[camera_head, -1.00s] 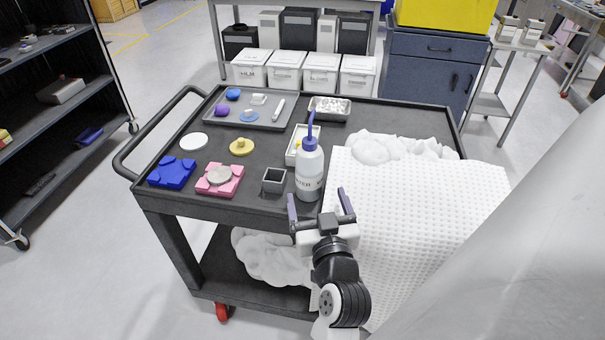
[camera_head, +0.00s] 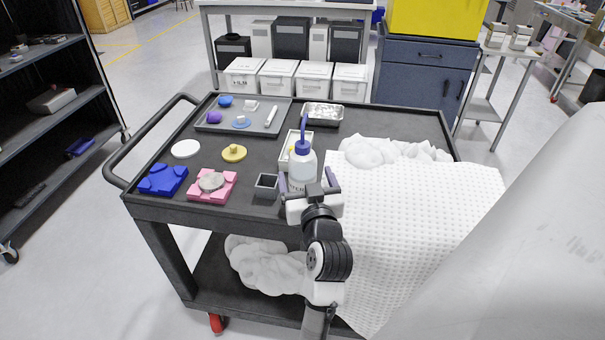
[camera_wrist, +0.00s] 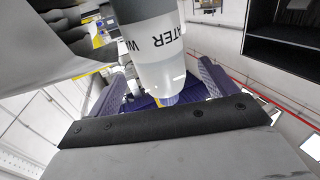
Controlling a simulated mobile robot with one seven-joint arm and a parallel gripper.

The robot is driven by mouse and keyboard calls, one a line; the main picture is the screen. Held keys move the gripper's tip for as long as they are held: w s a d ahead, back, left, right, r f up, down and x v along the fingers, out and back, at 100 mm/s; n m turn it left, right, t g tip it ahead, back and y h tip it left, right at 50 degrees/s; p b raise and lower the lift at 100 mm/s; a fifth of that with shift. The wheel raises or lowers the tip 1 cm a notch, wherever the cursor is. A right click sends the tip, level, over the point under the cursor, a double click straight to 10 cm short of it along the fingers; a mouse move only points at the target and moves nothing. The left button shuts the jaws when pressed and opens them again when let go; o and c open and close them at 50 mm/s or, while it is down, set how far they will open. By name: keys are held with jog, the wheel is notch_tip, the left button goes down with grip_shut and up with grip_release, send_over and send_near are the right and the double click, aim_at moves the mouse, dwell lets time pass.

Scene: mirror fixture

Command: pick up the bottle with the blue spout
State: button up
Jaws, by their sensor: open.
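The bottle with the blue spout (camera_head: 302,164) stands upright at the front edge of the black cart. It is a translucent white squeeze bottle with a blue cap and a thin blue spout. My gripper (camera_head: 308,180) is open at the bottle's near side, with a purple finger to the left and right of its lower body. In the wrist view the bottle (camera_wrist: 158,50) with its "WATER" lettering appears between the spread fingers of my gripper (camera_wrist: 162,88). Whether either finger touches it, I cannot tell. My gripper hides the bottle's base in the head view.
A small grey square cup (camera_head: 266,186) stands close left of the bottle. Pink (camera_head: 222,190) and blue (camera_head: 161,180) blocks lie further left. A white bin (camera_head: 286,158) is behind the bottle. White bubble sheet (camera_head: 400,220) covers the cart's right side. A grey tray (camera_head: 216,126) lies at the back.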

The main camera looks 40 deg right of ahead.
jog(key=p+x, duration=0.1)
jog(key=x, duration=0.3)
jog(key=shift+w+d+p, duration=0.1)
jog(key=shift+w+p, duration=0.15)
jog(key=shift+p, duration=0.05)
jog(key=shift+f, duration=0.1)
jog(key=shift+c, duration=0.3)
jog(key=c, duration=0.7)
